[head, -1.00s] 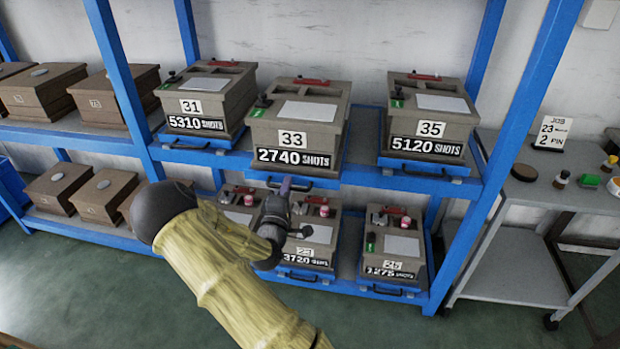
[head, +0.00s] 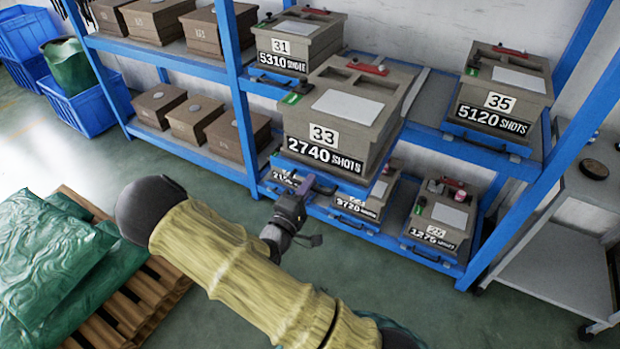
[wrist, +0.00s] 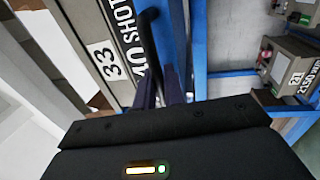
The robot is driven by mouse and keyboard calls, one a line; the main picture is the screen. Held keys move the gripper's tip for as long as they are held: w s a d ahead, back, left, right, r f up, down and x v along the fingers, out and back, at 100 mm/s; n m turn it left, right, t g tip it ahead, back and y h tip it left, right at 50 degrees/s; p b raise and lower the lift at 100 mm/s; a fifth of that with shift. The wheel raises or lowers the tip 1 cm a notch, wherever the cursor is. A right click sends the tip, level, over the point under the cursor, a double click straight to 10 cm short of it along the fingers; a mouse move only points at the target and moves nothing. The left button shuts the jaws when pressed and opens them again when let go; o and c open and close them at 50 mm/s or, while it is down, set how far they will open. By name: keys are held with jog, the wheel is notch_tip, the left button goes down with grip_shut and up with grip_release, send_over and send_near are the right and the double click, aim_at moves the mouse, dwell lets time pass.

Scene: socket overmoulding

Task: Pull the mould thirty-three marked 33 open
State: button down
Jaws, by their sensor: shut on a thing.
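Mould 33 (head: 350,108), a grey-brown block with a white 33 label and a 2740 SHOTS plate, sits upright on its blue tray (head: 345,184), which sticks out from the upper shelf. In the wrist view, the mould (wrist: 118,58) shows its label sideways at upper left. My gripper (head: 308,184) is at the tray's front, below the plate. Its dark fingers show in the wrist view (wrist: 168,84), shut on the black handle (wrist: 150,20). The exact grip is partly hidden.
Mould 31 (head: 298,42) is behind to the left and mould 35 (head: 503,88) to the right, both on the shelf. Smaller moulds, one marked 1275 (head: 440,218), sit below. A pallet with green sacks (head: 50,250) stands at left. The floor in front is open.

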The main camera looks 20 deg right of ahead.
dwell(0.3)
jog(key=c, duration=1.9)
grip_release()
jog(key=v, duration=1.7)
jog(key=shift+s+a, duration=0.15)
jog(key=shift+a, duration=0.15)
jog(key=shift+d, duration=0.1)
